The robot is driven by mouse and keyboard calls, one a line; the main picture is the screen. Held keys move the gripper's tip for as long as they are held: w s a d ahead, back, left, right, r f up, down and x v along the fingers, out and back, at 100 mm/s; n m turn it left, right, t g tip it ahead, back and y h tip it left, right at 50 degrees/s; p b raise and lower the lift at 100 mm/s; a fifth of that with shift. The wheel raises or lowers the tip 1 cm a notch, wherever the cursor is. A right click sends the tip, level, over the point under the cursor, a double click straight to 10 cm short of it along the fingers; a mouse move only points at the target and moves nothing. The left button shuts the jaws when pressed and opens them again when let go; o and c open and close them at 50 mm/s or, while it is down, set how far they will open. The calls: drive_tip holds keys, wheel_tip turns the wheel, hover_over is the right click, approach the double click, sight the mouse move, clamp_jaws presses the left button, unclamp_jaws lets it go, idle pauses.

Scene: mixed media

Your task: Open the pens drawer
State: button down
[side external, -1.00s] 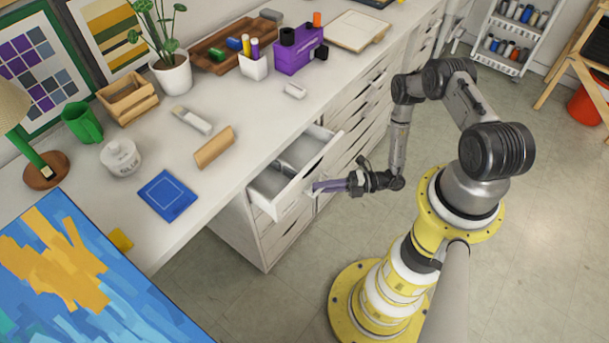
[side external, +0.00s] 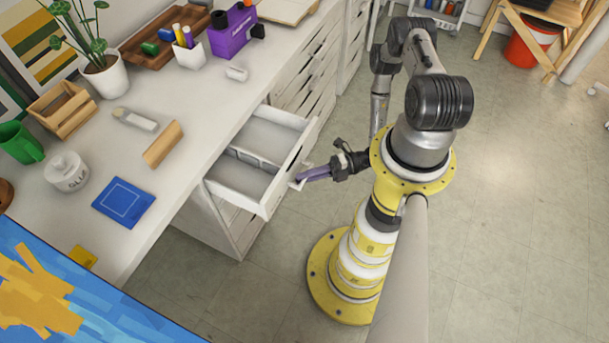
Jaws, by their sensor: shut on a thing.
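The white drawer (side external: 245,183) is the top one of the cabinet and is pulled well out from under the worktop. Its inside shows two compartments with a divider; I see no pens in it. My gripper (side external: 303,179), with purple fingers, is at the drawer's front panel and shut on the drawer handle, which the fingers mostly hide.
The white worktop (side external: 190,105) above holds a blue notebook (side external: 123,202), a tan block (side external: 163,144), a glue jar (side external: 66,171) and a white cup of pens (side external: 189,55). More closed drawers (side external: 318,70) line the cabinet behind. The floor around my base is clear.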

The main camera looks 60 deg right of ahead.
drive_tip(key=c, duration=0.8)
unclamp_jaws()
drive_tip(key=shift+c, duration=0.2)
drive_tip(key=shift+c, duration=0.4)
